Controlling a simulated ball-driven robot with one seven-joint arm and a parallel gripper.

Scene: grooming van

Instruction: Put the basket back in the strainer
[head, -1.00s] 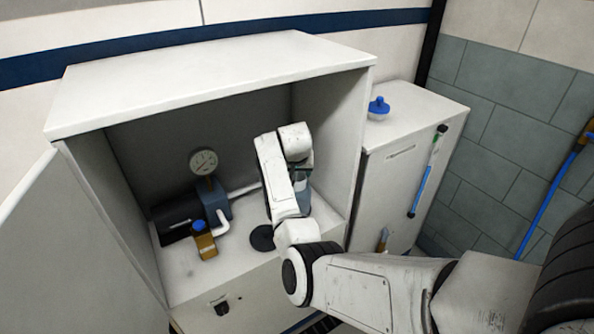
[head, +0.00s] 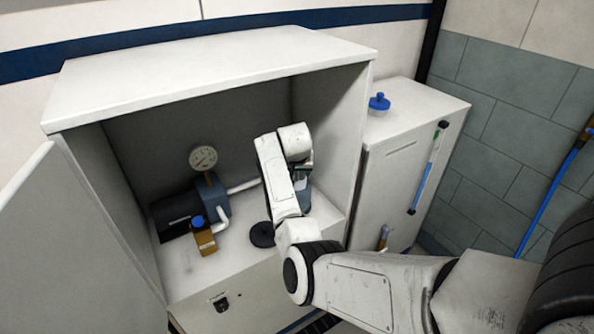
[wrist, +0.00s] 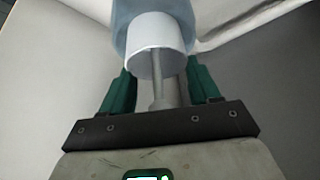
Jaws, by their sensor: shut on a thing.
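My gripper (wrist: 163,74) has its green fingers on either side of the grey stem of the white, cup-shaped basket (wrist: 160,38) and is shut on it. The basket stands out beyond the fingertips. The bluish, see-through strainer body (wrist: 123,22) is behind and around the basket's far end; I cannot tell how far the basket is inside it. In the head view, the strainer (head: 305,198) stands in the right part of the open cabinet, mostly hidden by my arm. A black round disc (head: 262,235), perhaps its lid, lies on the cabinet floor.
A pump (head: 195,212) with a gauge (head: 203,159) and a brass, blue-capped fitting (head: 201,238) stands to the left inside the cabinet (head: 210,75). A white pipe (head: 243,187) runs toward the strainer. The open door (head: 80,240) is at left. The right wall is close.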

